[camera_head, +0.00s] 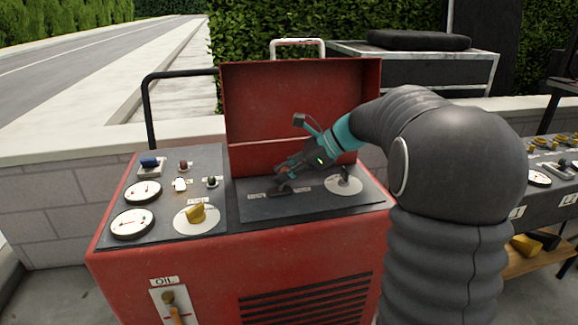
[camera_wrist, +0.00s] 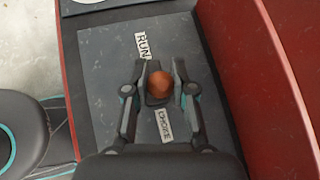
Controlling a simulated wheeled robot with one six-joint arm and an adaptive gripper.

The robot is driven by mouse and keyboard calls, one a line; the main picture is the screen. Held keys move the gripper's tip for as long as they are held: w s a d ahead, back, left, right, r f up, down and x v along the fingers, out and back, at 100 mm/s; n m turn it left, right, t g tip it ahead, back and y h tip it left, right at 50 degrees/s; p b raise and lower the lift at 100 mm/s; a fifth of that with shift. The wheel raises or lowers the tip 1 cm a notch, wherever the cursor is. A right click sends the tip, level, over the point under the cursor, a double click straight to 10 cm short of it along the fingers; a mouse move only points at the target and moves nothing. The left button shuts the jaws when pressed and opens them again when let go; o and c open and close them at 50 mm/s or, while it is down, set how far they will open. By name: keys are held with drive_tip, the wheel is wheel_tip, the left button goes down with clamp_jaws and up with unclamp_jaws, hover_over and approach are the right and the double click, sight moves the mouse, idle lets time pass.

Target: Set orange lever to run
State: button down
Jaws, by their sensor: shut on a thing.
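The orange lever knob (camera_wrist: 159,84) shows in the wrist view between the two fingers of my gripper (camera_wrist: 160,85). It sits between the RUN label (camera_wrist: 144,44) and the CHOKE label (camera_wrist: 164,126). In the head view my gripper (camera_head: 281,176) is shut on the lever, low over the dark panel (camera_head: 300,211) of the red machine. The knob is mostly hidden by the fingers there. A dark slot piece (camera_head: 284,191) shows just below the fingers.
The raised red lid (camera_head: 300,90) stands behind the panel. A round plate with a dark switch (camera_head: 344,184) lies to the right of the gripper. Gauges (camera_head: 132,222), a yellow knob (camera_head: 196,212) and small switches fill the left panel.

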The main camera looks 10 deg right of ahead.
drive_tip(key=a+h, duration=0.1)
drive_tip(key=h, duration=0.2)
drive_tip(key=a+n+h, duration=0.1)
drive_tip(key=a+h, duration=0.1)
drive_tip(key=h, duration=0.1)
drive_tip(key=shift+a, duration=0.15)
drive_tip(key=shift+a+f+h, duration=0.2)
drive_tip(key=shift+a+h, duration=0.1)
drive_tip(key=shift+h, duration=0.35)
drive_tip(key=shift+a+f+h, duration=0.15)
drive_tip(key=shift+a+h, duration=0.1)
drive_tip(key=shift+h, duration=0.4)
drive_tip(key=c, duration=0.9)
unclamp_jaws()
drive_tip(key=shift+c, duration=0.2)
drive_tip(key=v, duration=1.2)
drive_tip(key=shift+w+a, duration=0.15)
drive_tip(key=shift+w, duration=0.1)
drive_tip(key=shift+n, duration=0.4)
